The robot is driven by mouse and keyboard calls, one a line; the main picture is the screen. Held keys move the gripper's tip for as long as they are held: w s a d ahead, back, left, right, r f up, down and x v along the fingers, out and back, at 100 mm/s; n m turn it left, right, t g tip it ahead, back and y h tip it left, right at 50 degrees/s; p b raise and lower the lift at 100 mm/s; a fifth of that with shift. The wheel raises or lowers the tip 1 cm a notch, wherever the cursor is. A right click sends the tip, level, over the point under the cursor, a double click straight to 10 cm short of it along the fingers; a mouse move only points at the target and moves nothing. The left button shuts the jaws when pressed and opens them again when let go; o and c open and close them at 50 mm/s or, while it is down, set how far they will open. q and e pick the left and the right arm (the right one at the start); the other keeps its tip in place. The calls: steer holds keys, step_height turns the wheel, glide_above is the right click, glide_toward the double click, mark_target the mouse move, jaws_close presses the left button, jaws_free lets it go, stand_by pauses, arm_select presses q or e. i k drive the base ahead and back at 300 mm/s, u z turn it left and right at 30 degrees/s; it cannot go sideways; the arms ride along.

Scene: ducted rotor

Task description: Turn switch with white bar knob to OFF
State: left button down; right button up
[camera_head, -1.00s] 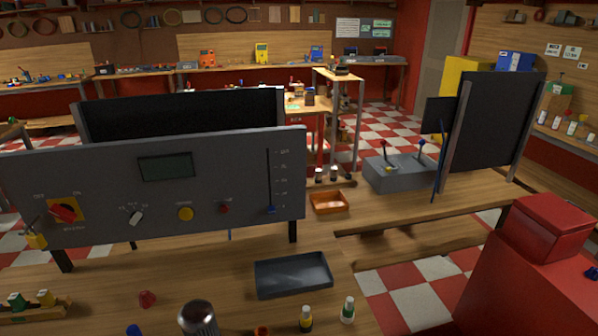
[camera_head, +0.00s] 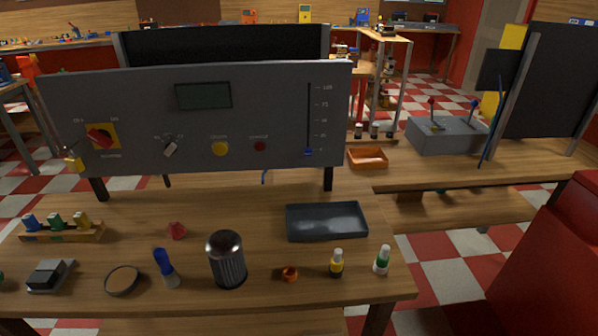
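The switch with the white bar knob (camera_head: 170,148) is on the grey control panel (camera_head: 270,118), left of the yellow button. Its bar is tilted, with the upper end to the right. Small labels surround it, too small to read for certain. A red rotary switch (camera_head: 100,137) on a yellow plate sits to its left, with a yellow padlock (camera_head: 73,160) hanging near the panel's left edge. Neither of my grippers shows in the head view.
A dark tray (camera_head: 326,222), a dark ribbed cylinder (camera_head: 227,260), a blue-handled tool (camera_head: 164,266) and small bottles (camera_head: 336,264) stand on the table before the panel. A slider (camera_head: 308,151) and red button (camera_head: 260,146) are farther right on the panel.

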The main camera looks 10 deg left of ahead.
mark_target(170, 148)
steer(key=u, duration=1.35)
steer(key=k, duration=0.45)
steer(key=u, duration=1)
steer(key=i, duration=0.85)
steer(key=z, duration=0.7)
